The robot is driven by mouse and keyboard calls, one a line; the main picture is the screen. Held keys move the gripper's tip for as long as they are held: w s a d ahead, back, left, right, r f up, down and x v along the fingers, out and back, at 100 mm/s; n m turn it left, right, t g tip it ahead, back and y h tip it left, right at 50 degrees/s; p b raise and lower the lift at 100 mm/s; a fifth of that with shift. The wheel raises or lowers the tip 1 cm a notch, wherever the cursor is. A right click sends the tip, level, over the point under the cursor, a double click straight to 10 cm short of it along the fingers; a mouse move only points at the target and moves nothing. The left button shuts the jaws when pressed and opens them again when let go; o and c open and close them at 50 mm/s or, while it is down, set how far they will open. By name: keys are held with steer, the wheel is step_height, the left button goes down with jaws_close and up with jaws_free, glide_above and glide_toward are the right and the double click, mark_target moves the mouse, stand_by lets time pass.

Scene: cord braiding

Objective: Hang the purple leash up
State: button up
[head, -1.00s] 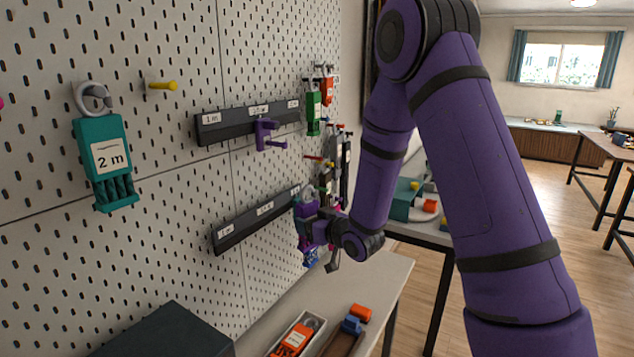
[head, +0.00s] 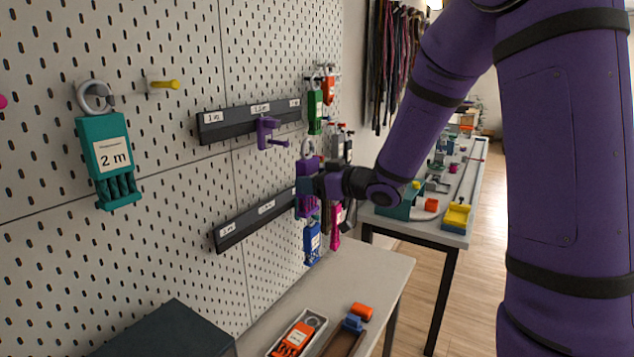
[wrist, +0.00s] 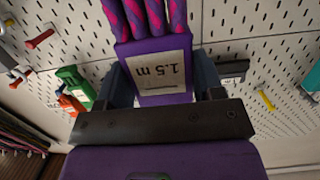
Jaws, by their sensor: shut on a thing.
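The purple leash (head: 308,172) is upright in my gripper, with its grey ring above the purple block. In the wrist view the leash (wrist: 160,70) shows a "1.5 m" label and pink-and-purple cord, between my two dark fingers. My gripper (head: 312,187) is shut on the block and holds it in front of the pegboard, below and right of a purple hook (head: 265,132). That hook is empty and sits on the upper black rail (head: 225,127). The ring is apart from the hook. My gripper also shows in the wrist view (wrist: 160,88).
A teal "2 m" leash (head: 108,160) hangs at left by a yellow peg (head: 165,85). Green (head: 315,110) and blue (head: 312,242) leashes are near my gripper, the blue one below it. A lower rail (head: 240,230) crosses the board. An orange leash (head: 295,340) lies in a tray below.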

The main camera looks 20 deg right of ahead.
steer(key=r+x, duration=0.1)
steer(key=x, duration=0.7)
stand_by(0.7)
steer(key=shift+w+a+r, duration=0.1)
steer(key=shift+w+r, duration=0.05)
steer(key=shift+o, duration=0.9)
steer(key=shift+c, duration=0.5)
steer(key=shift+f, duration=0.2)
stand_by(0.4)
